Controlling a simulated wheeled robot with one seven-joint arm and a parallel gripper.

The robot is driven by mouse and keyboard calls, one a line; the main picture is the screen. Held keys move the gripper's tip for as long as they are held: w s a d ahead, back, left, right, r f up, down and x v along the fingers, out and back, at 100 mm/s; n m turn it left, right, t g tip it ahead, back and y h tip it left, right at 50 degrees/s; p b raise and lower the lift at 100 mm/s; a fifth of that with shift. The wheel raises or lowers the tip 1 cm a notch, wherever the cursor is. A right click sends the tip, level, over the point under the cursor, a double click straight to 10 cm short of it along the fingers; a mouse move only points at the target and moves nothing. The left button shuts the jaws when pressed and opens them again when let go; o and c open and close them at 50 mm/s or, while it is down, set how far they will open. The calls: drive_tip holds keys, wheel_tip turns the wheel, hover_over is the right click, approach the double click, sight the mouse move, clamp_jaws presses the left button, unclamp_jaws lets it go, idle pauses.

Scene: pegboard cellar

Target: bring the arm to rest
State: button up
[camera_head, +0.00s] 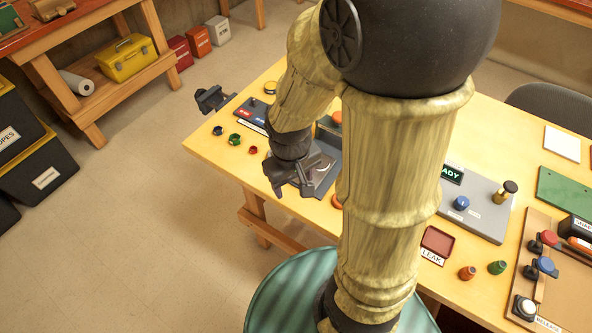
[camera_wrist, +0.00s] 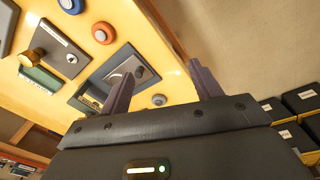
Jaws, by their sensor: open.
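My arm rises in front of the yellow worktable (camera_head: 212,150) in the head view and bends down to the left. My gripper (camera_head: 291,189) hangs over the table's left front part, near a dark tray-like panel (camera_head: 325,176). In the wrist view my gripper (camera_wrist: 163,88) has its two fingers spread wide apart, with nothing between them. The table top shows beyond the fingers in the wrist view (camera_wrist: 168,72). My arm hides the middle of the table in the head view.
A clamp-like dark object (camera_head: 213,98) juts from the table's left edge. A red tray (camera_head: 437,241) and grey READY panel (camera_head: 480,215) are right of my arm. The left floor (camera_head: 130,220) is clear.

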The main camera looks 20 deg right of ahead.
drive_tip(key=r+m+p, duration=0.1)
drive_tip(key=r, duration=0.1)
drive_tip(key=d+r+m+t+p, duration=0.1)
drive_tip(key=r, duration=0.1)
drive_tip(key=shift+w+d+r+m+t+y, duration=0.1)
drive_tip(key=shift+r+m+t+y, duration=0.1)
drive_tip(key=shift+m+t+y, duration=0.15)
idle(0.6)
idle(0.7)
